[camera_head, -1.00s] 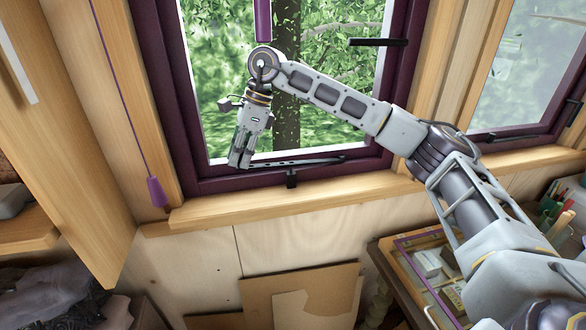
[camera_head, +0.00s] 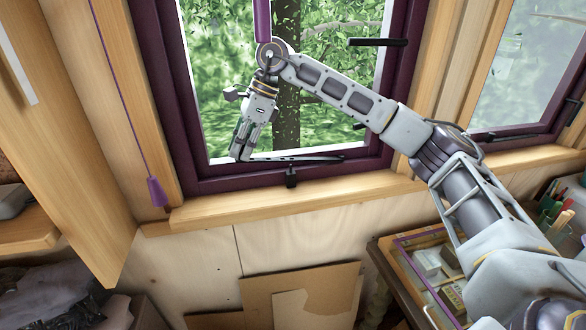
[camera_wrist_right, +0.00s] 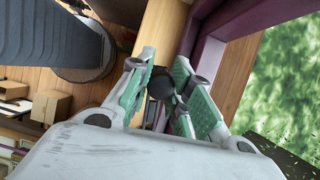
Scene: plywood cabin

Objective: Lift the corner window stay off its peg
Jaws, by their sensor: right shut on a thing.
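The corner window stay (camera_head: 300,159) is a thin black bar lying along the bottom of the purple window frame (camera_head: 215,184). A black peg bracket (camera_head: 291,178) sits under it on the frame near the middle. My right gripper (camera_head: 240,153) points down at the stay's left end and is shut on it. In the right wrist view, a dark rounded end of the stay (camera_wrist_right: 160,87) sits between the green-padded fingers (camera_wrist_right: 164,92). Whether the stay is clear of the peg is hard to tell. My left gripper is not in view.
A wooden sill (camera_head: 330,200) runs below the window. A purple cord pull (camera_head: 157,192) hangs at the left. A second window (camera_head: 520,75) stands at the right, above a display case (camera_head: 425,262) and a pen holder (camera_head: 557,215). Cardboard sheets (camera_head: 300,295) lean below.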

